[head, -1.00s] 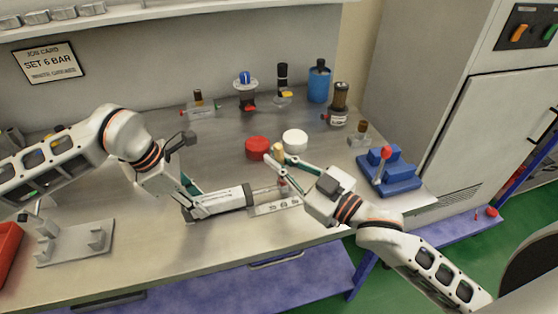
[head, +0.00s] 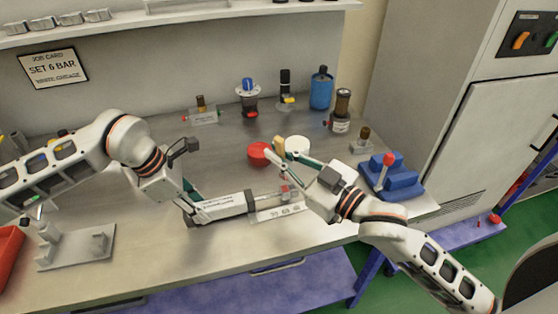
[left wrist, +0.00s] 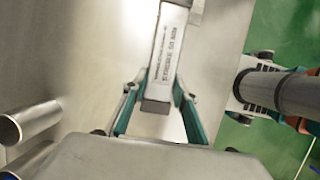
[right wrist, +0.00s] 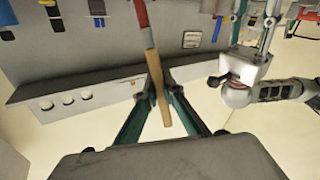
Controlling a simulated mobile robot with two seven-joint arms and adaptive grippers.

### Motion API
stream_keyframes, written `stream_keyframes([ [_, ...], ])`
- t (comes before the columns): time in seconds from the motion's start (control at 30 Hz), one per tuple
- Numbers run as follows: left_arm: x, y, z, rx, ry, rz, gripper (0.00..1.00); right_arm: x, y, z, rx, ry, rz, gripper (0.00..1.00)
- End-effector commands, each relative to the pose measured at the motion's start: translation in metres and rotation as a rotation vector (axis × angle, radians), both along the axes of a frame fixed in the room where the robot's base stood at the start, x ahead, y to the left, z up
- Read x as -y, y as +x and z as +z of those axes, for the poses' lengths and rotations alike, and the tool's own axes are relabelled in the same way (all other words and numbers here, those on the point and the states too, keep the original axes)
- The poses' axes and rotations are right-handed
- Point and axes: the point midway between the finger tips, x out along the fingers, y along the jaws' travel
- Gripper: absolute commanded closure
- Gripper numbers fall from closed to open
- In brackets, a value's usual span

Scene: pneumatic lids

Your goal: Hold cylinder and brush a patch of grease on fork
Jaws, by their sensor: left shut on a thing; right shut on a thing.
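The cylinder (head: 222,206) lies low over the bench, pale with a dark end cap and a thin rod pointing right. My left gripper (head: 190,205) is shut on its near-left end; the labelled body also shows in the left wrist view (left wrist: 168,55). My right gripper (head: 283,166) is shut on a brush (head: 279,146) with a wooden handle and red lower part, held roughly upright at the rod end. The right wrist view shows its handle (right wrist: 156,85) between the fingers. The fork is small and partly hidden there; I cannot tell brush contact or grease on it.
A red round tin (head: 260,153) and a white one (head: 297,147) stand just behind the brush. A holed metal plate (head: 281,214) lies below the rod. A blue block with a red-knobbed lever (head: 397,182) is at right. Bottles and fittings line the back.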

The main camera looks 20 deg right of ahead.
Motion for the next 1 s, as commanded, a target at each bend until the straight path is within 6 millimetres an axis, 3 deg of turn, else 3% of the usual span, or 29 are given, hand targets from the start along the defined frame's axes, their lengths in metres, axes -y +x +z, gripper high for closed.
stream_keyframes([
  [0.43, -0.001, 0.0, -0.001, -0.001, 0.002, 0.001, 0.91, 0.0, 0.0, 0.039, 0.002, 0.0, 0.0, 1.0],
  [0.97, -0.001, 0.0, -0.001, 0.0, 0.002, 0.001, 0.91, 0.0, 0.0, 0.043, 0.002, 0.0, -0.001, 1.0],
  [1.0, -0.001, 0.0, -0.001, 0.0, 0.002, 0.001, 0.67, 0.0, 0.0, 0.043, 0.002, 0.0, -0.001, 1.0],
])
